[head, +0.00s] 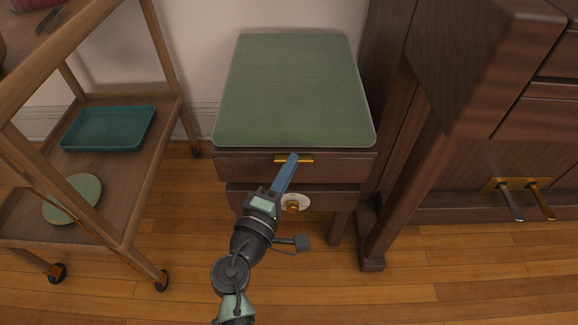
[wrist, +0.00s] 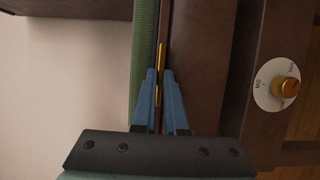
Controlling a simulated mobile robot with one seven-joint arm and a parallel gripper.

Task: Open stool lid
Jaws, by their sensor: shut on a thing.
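The stool (head: 230,165) is dark wood with a green cushioned lid (head: 293,90), which lies flat and looks closed. A thin brass handle (head: 304,160) runs along the stool's front, just under the lid's edge; it also shows in the wrist view (wrist: 161,62). My gripper (head: 292,160) is at the handle, its blue fingers (wrist: 159,85) shut on it from either side. The fingers hide part of the handle. Below is a brass knob (head: 292,207) on a white dial plate, also in the wrist view (wrist: 288,87).
A wooden wheeled cart (head: 128,190) stands at left with a teal tray (head: 108,129) and a green plate (head: 72,198). A dark wooden piano (head: 470,180) with brass pedals (head: 520,186) stands close at right. The wall is behind the stool; floor in front is clear.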

